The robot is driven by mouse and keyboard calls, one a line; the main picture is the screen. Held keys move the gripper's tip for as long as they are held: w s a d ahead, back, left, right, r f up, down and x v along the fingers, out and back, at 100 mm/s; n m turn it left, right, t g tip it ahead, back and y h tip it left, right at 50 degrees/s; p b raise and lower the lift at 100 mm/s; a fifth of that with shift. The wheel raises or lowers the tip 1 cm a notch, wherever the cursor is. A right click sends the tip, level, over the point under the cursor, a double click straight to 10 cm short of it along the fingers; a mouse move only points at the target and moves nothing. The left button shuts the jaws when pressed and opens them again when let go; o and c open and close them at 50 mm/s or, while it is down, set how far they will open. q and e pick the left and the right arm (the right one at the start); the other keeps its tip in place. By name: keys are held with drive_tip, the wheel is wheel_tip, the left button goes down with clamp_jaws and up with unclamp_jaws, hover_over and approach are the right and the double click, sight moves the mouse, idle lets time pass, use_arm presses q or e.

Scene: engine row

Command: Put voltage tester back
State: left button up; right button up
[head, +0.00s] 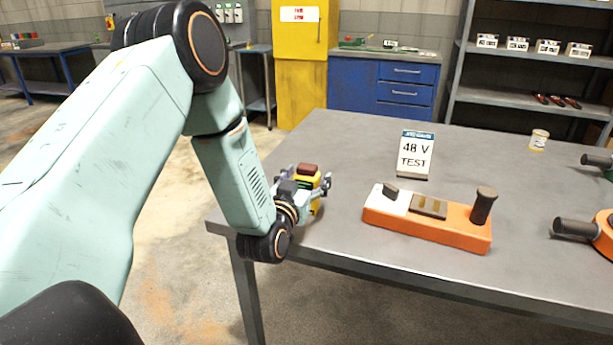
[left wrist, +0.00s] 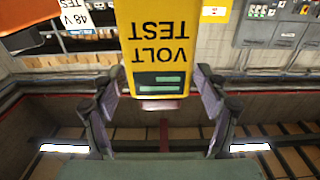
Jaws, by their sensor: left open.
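The yellow voltage tester (head: 315,206) with a dark red-brown top is at the table's left front corner, partly hidden by my left gripper (head: 306,184). In the left wrist view the tester (left wrist: 160,40) shows "VOLT TEST" upside down and a dark display. It sits between the two purple-padded fingers of my left gripper (left wrist: 160,108), which are open with a gap visible at each side. I cannot tell whether the tester's base touches the table. My right gripper is not in view.
On the grey table (head: 340,150) stand a "48 V TEST" sign (head: 416,155), an orange and white device (head: 430,220) with a black handle, and a small can (head: 539,140). Another orange object (head: 604,238) is at the right edge. The table's back left is clear.

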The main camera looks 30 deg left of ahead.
use_arm(q)
drive_tip(key=shift+s+f, duration=0.15)
drive_tip(key=shift+f, duration=0.25)
